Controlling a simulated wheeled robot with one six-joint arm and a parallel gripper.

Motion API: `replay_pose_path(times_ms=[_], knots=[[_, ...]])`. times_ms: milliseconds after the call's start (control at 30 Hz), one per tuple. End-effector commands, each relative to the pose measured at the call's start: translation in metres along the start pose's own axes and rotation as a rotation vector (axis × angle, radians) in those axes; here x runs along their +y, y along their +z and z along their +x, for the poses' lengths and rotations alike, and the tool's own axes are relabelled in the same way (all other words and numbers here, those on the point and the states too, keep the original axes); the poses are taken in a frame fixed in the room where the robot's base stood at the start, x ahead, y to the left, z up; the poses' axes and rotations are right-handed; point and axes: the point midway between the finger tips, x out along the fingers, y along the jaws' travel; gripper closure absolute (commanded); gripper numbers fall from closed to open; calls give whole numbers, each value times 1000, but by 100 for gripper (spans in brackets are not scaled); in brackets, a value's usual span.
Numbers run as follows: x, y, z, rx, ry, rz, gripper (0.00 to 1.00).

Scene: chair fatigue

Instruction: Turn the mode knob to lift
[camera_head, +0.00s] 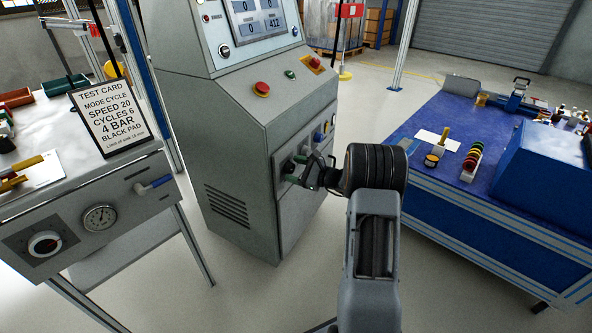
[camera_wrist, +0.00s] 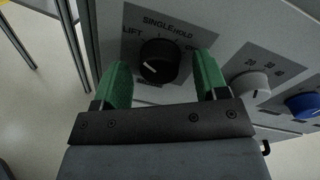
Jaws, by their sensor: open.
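Another label at the right is partly hidden by a finger. A small pale mark shows on the knob's lower left; I cannot tell surely which label it selects. My gripper (camera_wrist: 163,70) is open, its green fingers on either side of the knob, with gaps visible. In the head view my gripper (camera_head: 298,168) is at the front of the grey control cabinet (camera_head: 240,150); the knob is hard to make out there.
A grey knob (camera_wrist: 251,84) and a blue knob (camera_wrist: 302,105) lie right of my gripper on the same panel. A red button (camera_head: 261,89) is on the cabinet's sloped top. A test card (camera_head: 109,116) reads "MODE CYCLE". A blue workbench (camera_head: 450,200) stands at right.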

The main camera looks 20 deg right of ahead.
Motion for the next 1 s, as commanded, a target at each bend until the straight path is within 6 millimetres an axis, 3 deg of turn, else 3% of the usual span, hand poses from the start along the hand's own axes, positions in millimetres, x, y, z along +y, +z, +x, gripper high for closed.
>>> replay_pose_path(times_ms=[167,700,1000], knots=[[-1,1,-14,1,-2,0,33],[-1,1,-114,1,-3,0,33],[0,0,-137,1,-1,0,33]])
